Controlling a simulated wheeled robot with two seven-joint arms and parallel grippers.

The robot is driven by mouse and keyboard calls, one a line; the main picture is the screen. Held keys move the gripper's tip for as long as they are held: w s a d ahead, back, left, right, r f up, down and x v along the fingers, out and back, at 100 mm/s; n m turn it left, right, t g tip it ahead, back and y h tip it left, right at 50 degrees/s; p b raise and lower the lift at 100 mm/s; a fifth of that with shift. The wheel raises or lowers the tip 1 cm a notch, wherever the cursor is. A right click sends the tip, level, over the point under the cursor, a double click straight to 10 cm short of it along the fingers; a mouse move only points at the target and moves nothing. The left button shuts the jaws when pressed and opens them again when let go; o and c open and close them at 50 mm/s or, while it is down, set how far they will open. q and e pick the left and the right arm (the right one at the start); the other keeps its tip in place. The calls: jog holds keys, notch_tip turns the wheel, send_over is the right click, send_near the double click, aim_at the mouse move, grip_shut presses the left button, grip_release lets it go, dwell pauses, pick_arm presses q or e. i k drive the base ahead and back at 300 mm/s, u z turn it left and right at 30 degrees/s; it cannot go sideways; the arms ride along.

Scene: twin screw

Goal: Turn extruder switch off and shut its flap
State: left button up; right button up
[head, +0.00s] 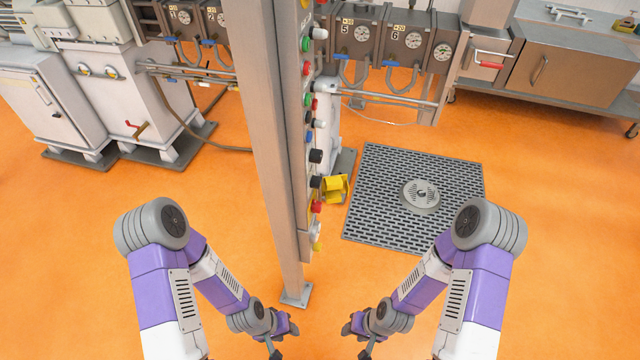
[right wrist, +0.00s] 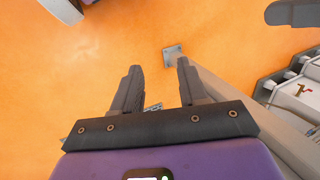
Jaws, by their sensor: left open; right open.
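A control panel (head: 307,130) with a column of coloured buttons and knobs runs down the side of a grey post (head: 277,130) in the head view. A yellow open-looking cover (head: 336,188) sticks out to the right of its lower part. I cannot tell which control is the extruder switch, and any switch under the cover is hidden. My right gripper (head: 355,341) is low and right of the foot. In the right wrist view its two fingers (right wrist: 158,82) are apart with nothing held.
The post's foot (head: 295,294) stands on the orange floor between my arms and the machines. A dark floor grate (head: 385,170) lies to the right. Machines with gauges (head: 405,40) stand behind, and a metal cabinet (head: 565,72) stands at back right. The near floor is clear.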

aim_at(316, 207)
jog(key=i, duration=0.2)
jog(key=u, duration=0.5)
jog(key=k, duration=1.2)
jog(key=z, duration=0.3)
jog(key=i, duration=1.6)
jog(key=u, duration=0.45)
